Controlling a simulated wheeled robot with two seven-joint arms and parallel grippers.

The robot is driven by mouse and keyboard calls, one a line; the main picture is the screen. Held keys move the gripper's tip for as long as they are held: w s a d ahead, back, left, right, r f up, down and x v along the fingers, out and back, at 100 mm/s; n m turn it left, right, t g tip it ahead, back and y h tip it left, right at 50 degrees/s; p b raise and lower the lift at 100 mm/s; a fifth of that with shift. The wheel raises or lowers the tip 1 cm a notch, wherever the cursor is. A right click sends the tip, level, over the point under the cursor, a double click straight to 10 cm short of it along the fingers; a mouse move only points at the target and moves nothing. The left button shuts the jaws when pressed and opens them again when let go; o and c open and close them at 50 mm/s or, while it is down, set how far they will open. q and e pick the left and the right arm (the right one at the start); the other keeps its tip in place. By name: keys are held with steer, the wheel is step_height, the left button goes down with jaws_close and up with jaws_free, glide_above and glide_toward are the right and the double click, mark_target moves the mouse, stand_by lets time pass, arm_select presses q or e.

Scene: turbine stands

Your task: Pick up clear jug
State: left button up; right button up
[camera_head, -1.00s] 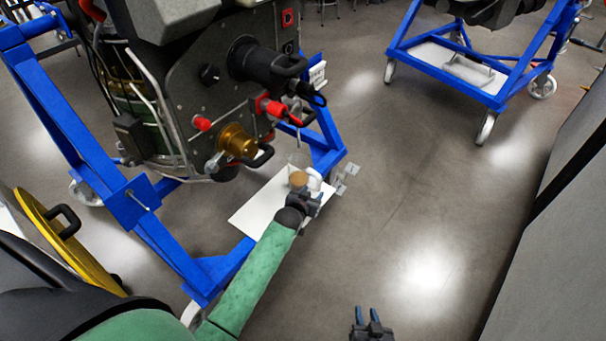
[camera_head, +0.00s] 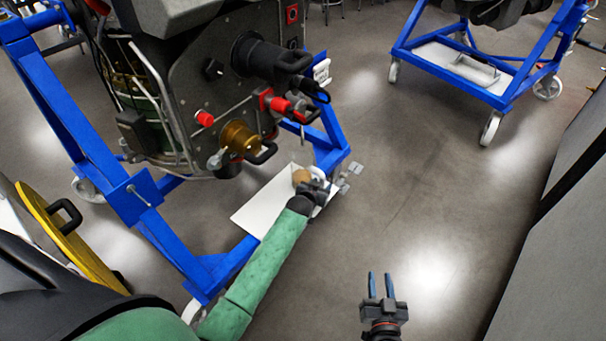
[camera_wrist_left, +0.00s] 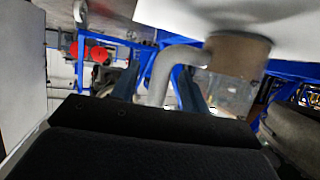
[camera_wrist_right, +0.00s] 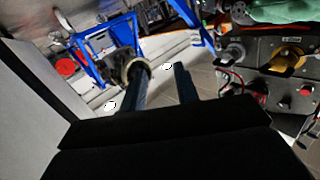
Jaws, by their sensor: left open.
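The jug (camera_head: 300,177) stands on the white tray (camera_head: 262,208) of the turbine stand. Its brown part shows, and its clear wall is hard to make out. In the left wrist view the jug (camera_wrist_left: 238,52) has a pale curved handle (camera_wrist_left: 163,68). My left gripper (camera_head: 322,186) is at the jug's right side and partly hides it. In its wrist view the open fingers (camera_wrist_left: 158,88) appear on either side of the handle; contact cannot be told. My right gripper (camera_head: 380,285) is open and empty over the floor, away from the jug.
The turbine (camera_head: 205,85) with red and brass fittings hangs in a blue frame (camera_head: 95,150) above and left of the tray. A second blue stand (camera_head: 470,65) is at the back right. A grey wall or cabinet (camera_head: 560,220) lies right. The floor between is clear.

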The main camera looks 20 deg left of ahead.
arm_select(q)
steer(key=shift+w+f, duration=0.2)
steer(key=shift+w, duration=0.35)
arm_select(e)
steer(key=shift+w+r+t, duration=0.15)
steer(key=shift+r+t, duration=0.05)
steer(key=shift+r, duration=0.4)
steer(key=shift+w+r+t, duration=0.1)
steer(key=shift+r+t, duration=0.1)
steer(key=shift+r, duration=0.4)
arm_select(q)
steer(key=shift+c, duration=0.3)
jaws_close()
steer(key=shift+r, duration=0.1)
